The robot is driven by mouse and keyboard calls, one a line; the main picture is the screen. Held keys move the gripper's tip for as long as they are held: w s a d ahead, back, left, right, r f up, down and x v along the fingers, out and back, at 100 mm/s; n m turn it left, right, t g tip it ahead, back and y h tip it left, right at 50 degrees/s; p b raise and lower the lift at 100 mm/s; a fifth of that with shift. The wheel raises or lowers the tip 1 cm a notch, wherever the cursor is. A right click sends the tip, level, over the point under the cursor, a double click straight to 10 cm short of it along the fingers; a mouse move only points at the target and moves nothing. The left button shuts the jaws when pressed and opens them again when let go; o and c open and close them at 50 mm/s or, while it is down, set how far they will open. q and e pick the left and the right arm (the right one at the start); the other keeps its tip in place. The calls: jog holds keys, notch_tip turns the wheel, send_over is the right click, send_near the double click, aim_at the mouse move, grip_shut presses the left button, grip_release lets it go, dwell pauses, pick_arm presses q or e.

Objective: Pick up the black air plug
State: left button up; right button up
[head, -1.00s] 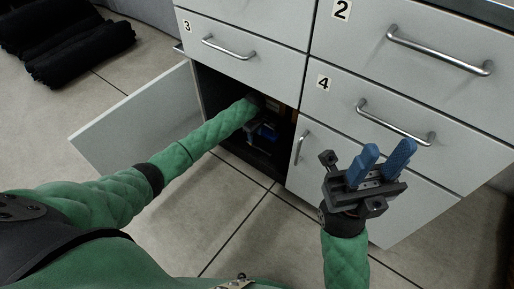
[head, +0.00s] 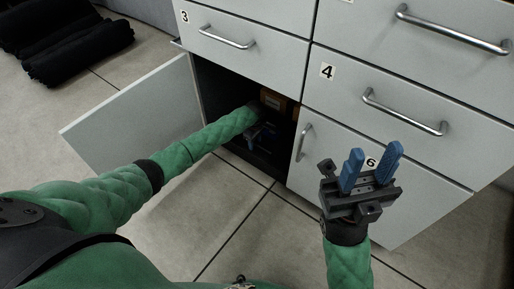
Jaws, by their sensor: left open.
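My left arm reaches into the dark open lower compartment of the cabinet. My left gripper (head: 262,136) is inside it, mostly in shadow and partly behind my own forearm; its blue fingers show dimly. I cannot make out a black air plug; the compartment's inside is too dark and partly covered by my arm.
The open door (head: 135,110) swings out to the left of the compartment. A brownish box (head: 273,99) shows inside. Drawers 3 (head: 240,55) and 4 (head: 400,125) are closed above. Black rolled material (head: 75,50) lies on the floor at upper left. The tiled floor in front is clear.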

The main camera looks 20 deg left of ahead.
pick_arm(q)
jog(key=shift+r, duration=0.1)
jog(key=shift+c, duration=0.3)
grip_shut()
